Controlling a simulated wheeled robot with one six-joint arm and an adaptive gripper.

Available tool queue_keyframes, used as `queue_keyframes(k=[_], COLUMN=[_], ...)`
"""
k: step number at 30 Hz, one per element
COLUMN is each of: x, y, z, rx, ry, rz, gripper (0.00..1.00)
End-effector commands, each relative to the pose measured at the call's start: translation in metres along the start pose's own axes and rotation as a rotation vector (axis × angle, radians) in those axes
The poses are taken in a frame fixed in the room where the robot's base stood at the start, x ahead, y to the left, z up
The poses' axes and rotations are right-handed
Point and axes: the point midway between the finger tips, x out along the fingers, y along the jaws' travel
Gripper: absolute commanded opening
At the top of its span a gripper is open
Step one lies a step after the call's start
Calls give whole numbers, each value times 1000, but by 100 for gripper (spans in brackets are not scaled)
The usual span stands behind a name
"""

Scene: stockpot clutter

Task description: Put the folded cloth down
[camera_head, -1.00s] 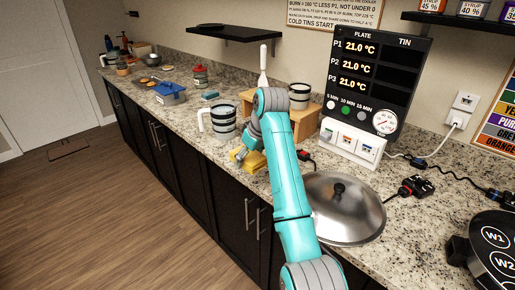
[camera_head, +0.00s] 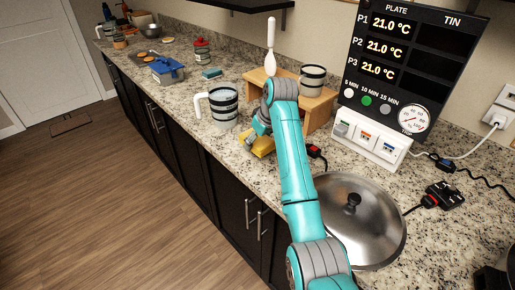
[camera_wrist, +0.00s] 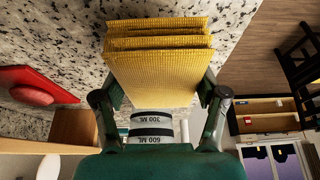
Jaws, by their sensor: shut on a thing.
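The yellow folded cloth (camera_head: 264,147) is at the front part of the granite counter, just in front of the striped mug. It fills the upper middle of the wrist view (camera_wrist: 155,75), with its folded layers showing at the top edge. My gripper (camera_wrist: 159,94) is shut on it, with one dark finger at each side of the cloth. In the head view my gripper (camera_head: 254,139) is partly hidden by my teal arm. Granite shows beyond the cloth in the wrist view. I cannot tell whether the cloth touches the counter.
The striped mug (camera_head: 222,107) stands close behind the cloth. A wooden stand (camera_head: 318,107) holding a striped cup (camera_head: 312,78) is to the right. A domed metal lid (camera_head: 362,225) lies nearer me. Bare counter (camera_head: 185,95) lies left of the mug, before a blue container (camera_head: 167,74).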

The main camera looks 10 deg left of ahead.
Motion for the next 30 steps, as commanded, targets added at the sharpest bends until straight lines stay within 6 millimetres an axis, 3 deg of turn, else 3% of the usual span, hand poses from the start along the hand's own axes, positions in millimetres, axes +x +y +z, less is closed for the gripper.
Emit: queue_keyframes(k=[9,19,20,22,23,30], x=[32,35,35,35,35,34], y=[0,0,0,0,0,0], z=[13,14,15,15,15,14], rx=[0,0,0,0,0,0], ry=[0,0,0,0,0,0], rz=[0,0,0,0,0,0], gripper=[34,34,74,92,97,97])
